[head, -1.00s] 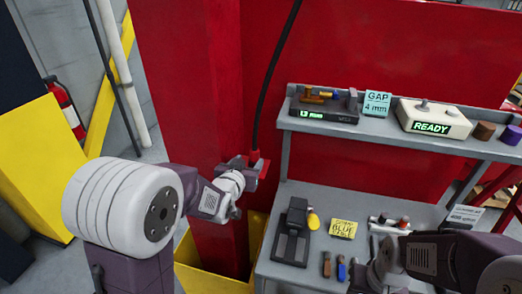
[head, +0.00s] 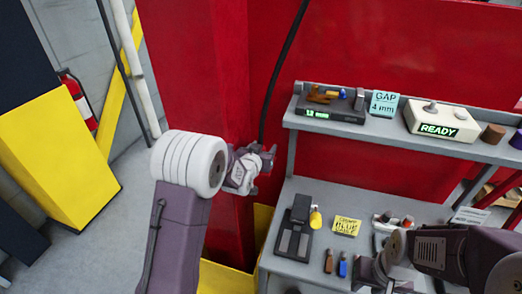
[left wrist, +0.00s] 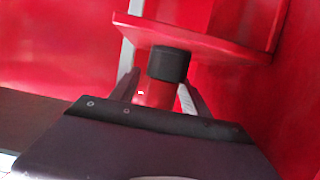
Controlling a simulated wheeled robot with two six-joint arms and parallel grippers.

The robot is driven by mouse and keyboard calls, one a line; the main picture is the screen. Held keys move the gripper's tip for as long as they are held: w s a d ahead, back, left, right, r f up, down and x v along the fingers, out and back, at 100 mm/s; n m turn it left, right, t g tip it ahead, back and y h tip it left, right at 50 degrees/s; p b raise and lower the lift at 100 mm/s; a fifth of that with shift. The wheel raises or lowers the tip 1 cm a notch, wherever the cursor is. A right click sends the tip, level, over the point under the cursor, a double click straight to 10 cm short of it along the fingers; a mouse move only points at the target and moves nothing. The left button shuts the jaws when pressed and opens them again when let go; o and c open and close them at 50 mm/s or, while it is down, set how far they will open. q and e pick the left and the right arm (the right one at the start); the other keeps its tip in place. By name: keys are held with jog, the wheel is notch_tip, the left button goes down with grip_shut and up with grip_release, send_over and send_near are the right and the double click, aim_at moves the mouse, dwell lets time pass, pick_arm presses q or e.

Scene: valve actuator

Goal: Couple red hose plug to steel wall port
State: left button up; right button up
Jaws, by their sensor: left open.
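My left gripper (head: 262,165) is at the front of the red column, where the black hose (head: 281,70) comes down. In the left wrist view its two fingers (left wrist: 158,92) stand apart, one on each side of a red cylinder with a black end (left wrist: 168,64), which looks like the red hose plug. The jaws are open around it; whether a finger touches it I cannot tell. In the head view the gripper hides the plug. I cannot make out the steel wall port in either view.
A grey workbench (head: 390,190) stands to the right, its upper shelf holding a READY box (head: 440,121) and a GAP 4 mm card (head: 383,103). A black device (head: 296,225) and a yellow note (head: 346,226) lie on the lower top. A red ledge (left wrist: 200,35) is beyond the plug.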

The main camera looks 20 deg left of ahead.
pick_arm(q)
jog(key=shift+s, duration=0.1)
jog(key=shift+s+a+r, duration=0.1)
jog(key=c, duration=0.9)
grip_shut()
jog(key=shift+r, duration=0.1)
